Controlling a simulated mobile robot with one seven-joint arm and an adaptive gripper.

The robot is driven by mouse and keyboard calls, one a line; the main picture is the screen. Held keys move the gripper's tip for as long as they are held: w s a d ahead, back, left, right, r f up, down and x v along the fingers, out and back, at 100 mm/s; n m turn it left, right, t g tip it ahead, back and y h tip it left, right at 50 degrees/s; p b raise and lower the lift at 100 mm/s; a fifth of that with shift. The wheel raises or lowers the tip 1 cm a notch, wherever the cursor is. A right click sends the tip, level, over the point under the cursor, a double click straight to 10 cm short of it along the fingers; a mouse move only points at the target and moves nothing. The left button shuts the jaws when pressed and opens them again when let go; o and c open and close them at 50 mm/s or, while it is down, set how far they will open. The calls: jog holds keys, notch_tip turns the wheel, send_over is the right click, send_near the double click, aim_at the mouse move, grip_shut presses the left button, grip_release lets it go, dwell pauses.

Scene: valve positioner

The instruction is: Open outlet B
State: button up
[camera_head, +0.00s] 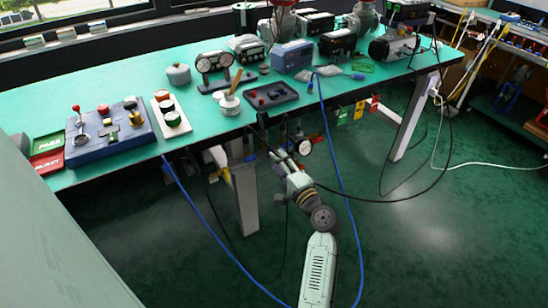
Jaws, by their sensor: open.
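My gripper (278,152) is at the end of my arm, at the table's front edge near the picture's middle. It is small and dark here; its jaws are open, and I see nothing held between them. No label reading outlet B can be made out. A dark unit with two round gauges (213,66) stands on the green table, beyond and left of my gripper. A single round gauge (305,147) shows just right of my gripper, below the table edge. A dark tray (270,96) lies on the table just beyond my gripper.
A blue control box (108,137) with a red-knobbed lever sits at the left, beside a push-button box (171,116). Blue hoses and black cables hang below the green table (215,118). Coloured tags (358,110) hang from its front edge. White table legs stand below.

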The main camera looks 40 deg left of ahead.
jog(key=v, duration=0.8)
